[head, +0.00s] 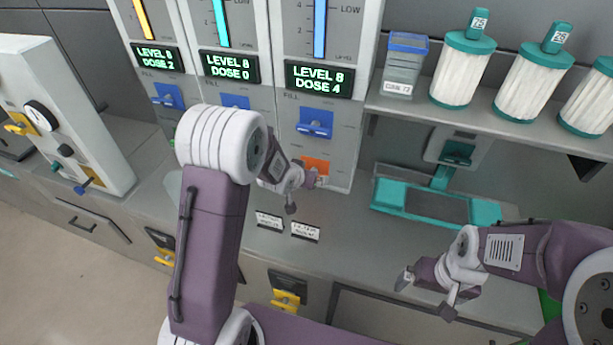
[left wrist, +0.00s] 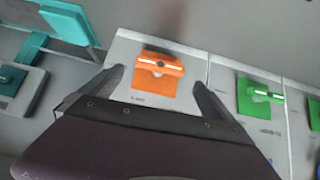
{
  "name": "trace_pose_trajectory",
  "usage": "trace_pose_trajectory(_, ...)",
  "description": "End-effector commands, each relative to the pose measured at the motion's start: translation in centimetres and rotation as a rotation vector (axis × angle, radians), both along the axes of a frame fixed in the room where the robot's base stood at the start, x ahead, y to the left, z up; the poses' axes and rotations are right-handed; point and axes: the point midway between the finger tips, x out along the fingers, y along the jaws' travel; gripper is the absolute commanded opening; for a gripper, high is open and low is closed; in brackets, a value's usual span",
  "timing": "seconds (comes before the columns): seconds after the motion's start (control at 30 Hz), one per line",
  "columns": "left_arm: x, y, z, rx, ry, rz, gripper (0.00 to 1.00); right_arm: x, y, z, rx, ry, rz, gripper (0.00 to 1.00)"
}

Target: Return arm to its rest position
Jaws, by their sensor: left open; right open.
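My left arm (head: 212,235) reaches up through the middle of the head view. Its gripper (head: 301,188) is in front of the right dispenser column, close to the orange lever plate (head: 314,165). In the left wrist view the open fingers (left wrist: 158,78) frame the orange lever (left wrist: 160,62), with a gap on each side. Whether they touch it cannot be told. My right gripper (head: 427,294) is open and empty above the counter at the lower right, its arm coming in from the right edge.
Dispenser columns carry blue levers (head: 315,123) and displays, the right one reading LEVEL 8 DOSE 4 (head: 319,79). A teal-edged tray (head: 395,193) is set on the counter. White filter cartridges (head: 463,72) and a clear box (head: 403,70) stand on the shelf. Green levers (left wrist: 258,97) adjoin the orange one.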

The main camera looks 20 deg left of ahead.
Motion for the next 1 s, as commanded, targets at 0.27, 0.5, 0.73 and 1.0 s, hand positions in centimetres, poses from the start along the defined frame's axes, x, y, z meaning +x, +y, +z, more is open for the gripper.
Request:
trace_pose_trajectory(0.27,0.0,0.0,0.0,0.0,0.0,0.0,1.0,0.0,0.0,0.0,0.0,0.0,0.0,1.0)
trace_pose_trajectory(0.5,-2.2,-0.4,6.7,-0.004,-0.067,0.011,1.0,0.0,0.0,0.0,0.0,0.0,0.0,1.0)
trace_pose_trajectory(0.73,-19.5,0.3,2.1,0.014,0.431,0.06,1.0,0.0,0.0,0.0,0.0,0.0,0.0,1.0)
trace_pose_trajectory(1.0,-26.3,0.1,0.1,0.021,0.687,0.037,1.0,0.0,0.0,0.0,0.0,0.0,0.0,1.0)
